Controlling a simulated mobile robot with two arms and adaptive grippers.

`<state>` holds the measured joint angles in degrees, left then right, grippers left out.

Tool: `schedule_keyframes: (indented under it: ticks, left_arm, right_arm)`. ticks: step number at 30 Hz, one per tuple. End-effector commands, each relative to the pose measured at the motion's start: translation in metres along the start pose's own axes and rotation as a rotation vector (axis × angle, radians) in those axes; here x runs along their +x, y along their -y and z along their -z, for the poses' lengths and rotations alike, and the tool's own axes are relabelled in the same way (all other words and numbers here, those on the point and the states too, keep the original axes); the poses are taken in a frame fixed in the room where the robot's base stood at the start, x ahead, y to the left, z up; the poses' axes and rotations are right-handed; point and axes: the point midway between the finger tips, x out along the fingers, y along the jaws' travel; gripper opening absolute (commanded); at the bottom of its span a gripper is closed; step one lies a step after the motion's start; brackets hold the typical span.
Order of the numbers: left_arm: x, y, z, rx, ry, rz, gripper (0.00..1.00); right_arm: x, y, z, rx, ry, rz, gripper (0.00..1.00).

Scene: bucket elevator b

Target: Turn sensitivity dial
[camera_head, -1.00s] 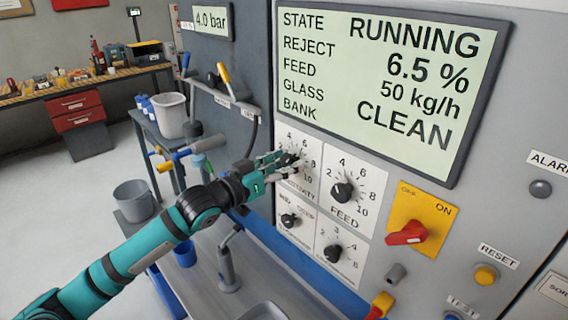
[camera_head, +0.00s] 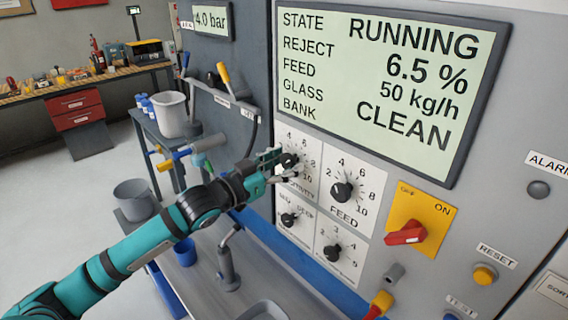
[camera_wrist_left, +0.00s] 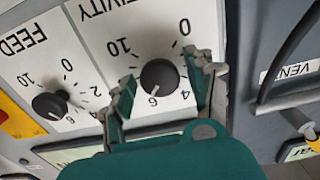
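The sensitivity dial (camera_head: 289,160) is a black round knob on a white scale plate, upper left of a group of dials on the grey panel. My left gripper (camera_head: 280,167) is open at it, one finger above and one below the knob in the head view. In the left wrist view, which shows the panel upside down, the dial (camera_wrist_left: 160,77) lies between the two spread fingertips (camera_wrist_left: 166,82), with gaps on both sides. Its white mark points near 6. My right gripper is not in view.
The feed dial (camera_head: 342,192) is close to the right. Two smaller dials (camera_head: 289,220) (camera_head: 333,253) sit below. A red switch (camera_head: 406,234) on a yellow plate is further right. The display (camera_head: 390,85) above reads RUNNING, reject 6.5 %.

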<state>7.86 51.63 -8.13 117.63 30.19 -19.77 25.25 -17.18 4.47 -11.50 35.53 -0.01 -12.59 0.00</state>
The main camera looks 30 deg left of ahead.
Motion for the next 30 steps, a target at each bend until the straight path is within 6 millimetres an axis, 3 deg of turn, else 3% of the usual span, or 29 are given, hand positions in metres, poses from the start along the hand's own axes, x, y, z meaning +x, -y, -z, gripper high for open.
schedule_keyframes:
  ticks: [13,30]
  left_arm:
    - [-0.008,0.0,-0.001,-0.002,0.001,0.0,0.63]
    - [-0.088,0.0,-0.003,-0.003,0.005,0.0,0.63]
  right_arm:
    - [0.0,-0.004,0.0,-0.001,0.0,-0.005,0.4]
    - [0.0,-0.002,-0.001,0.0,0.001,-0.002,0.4]
